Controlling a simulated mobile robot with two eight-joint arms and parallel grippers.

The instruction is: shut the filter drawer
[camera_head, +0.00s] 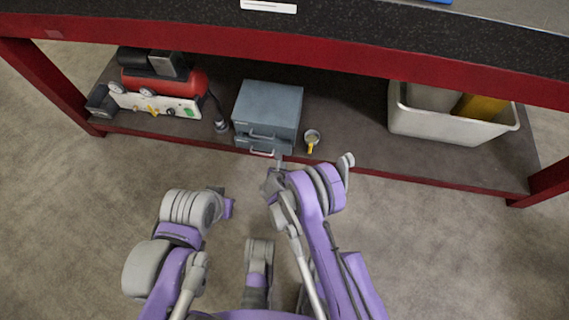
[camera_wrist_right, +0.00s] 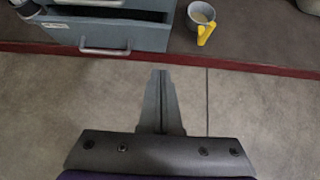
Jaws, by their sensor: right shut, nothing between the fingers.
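A blue-grey drawer cabinet (camera_head: 268,108) stands on the low shelf under the bench. Its lower drawer (camera_wrist_right: 108,36) is pulled out somewhat; a dark strip of its inside shows behind the front in the right wrist view. That drawer's pale handle (camera_wrist_right: 105,49) also shows in the head view (camera_head: 262,154). My right gripper (camera_head: 279,160) is shut and empty, in front of the drawer and a little right of the handle. Its joined fingertips (camera_wrist_right: 159,73) look apart from the drawer. My left gripper (camera_head: 228,208) is further back at the left, too unclear to read.
A grey cup with a yellow handle (camera_head: 312,138) stands right of the cabinet. A red compressor (camera_head: 165,88) is at the left. A pale bin (camera_head: 440,125) is at the right. The red bench edge (camera_head: 330,58) overhangs the shelf. Open floor lies in front.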

